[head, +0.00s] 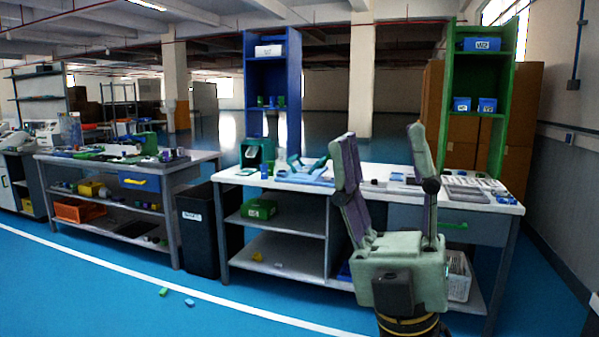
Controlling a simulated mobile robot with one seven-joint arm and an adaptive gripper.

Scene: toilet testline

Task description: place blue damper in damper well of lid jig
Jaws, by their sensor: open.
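My gripper (382,145) stands large in front of the right workbench (232,178), with its two fingers pointing up and spread apart, and nothing shows between them. I cannot clearly pick out the blue damper. Small blue items show on the right workbench, one (503,197) near its right end and one (264,171) near its left end. A light-blue fixture (305,172) lies left of my gripper, and a flat grey tray (466,194) lies to its right. I cannot tell which is the lid jig. My gripper hides part of the benchtop.
A blue shelf rack (250,92) and a green one (511,65) rise behind the right workbench. A black bin (196,230) stands between it and a cluttered left bench (205,156). Small green (163,292) and blue (189,302) pieces lie on the otherwise open blue floor.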

